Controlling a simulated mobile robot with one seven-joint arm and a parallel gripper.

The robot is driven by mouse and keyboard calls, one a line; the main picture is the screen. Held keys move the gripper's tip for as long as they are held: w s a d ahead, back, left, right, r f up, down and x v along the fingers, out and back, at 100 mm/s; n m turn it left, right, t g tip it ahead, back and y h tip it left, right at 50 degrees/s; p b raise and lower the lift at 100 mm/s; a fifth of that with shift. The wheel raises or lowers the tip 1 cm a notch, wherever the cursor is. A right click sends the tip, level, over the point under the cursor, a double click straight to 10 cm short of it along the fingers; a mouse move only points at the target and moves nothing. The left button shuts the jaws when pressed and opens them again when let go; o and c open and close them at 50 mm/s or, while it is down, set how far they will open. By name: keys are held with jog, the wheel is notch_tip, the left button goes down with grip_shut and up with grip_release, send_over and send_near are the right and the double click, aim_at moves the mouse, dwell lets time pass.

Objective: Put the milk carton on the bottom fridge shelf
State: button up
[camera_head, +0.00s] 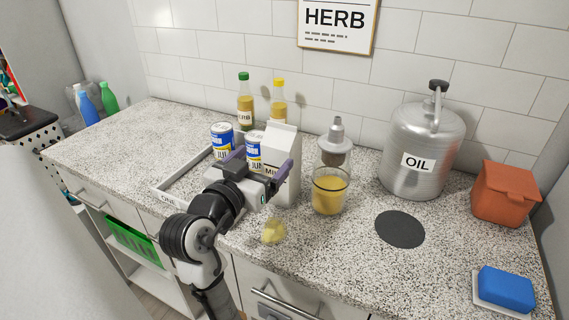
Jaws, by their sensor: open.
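The milk carton (280,140) is white with a gabled top and stands upright on the speckled counter, its "MIL" lettering partly hidden by my gripper. My gripper (262,163) is open, with its purple-tipped fingers spread in front of the carton. The right finger overlaps the carton's front in the picture, and the left finger is by the cans. I cannot tell whether either finger touches the carton. No fridge shelf can be clearly made out.
Two blue-and-white juice cans (222,138) (254,152) stand left of the carton. A glass jar (329,190) with yellow contents stands right of it. Two bottles (245,103) (278,101) are behind. A white-edged tray (172,194) lies left.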

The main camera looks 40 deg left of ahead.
aim_at(275, 152)
jog(key=x, duration=0.3)
jog(key=w+p, duration=0.2)
jog(key=w, duration=0.2)
jog(key=shift+w+p, duration=0.1)
jog(key=shift+p, duration=0.2)
jog(key=shift+w+a+f, duration=0.1)
jog(key=shift+w+a, duration=0.1)
jog(key=shift+w, duration=0.25)
grip_shut()
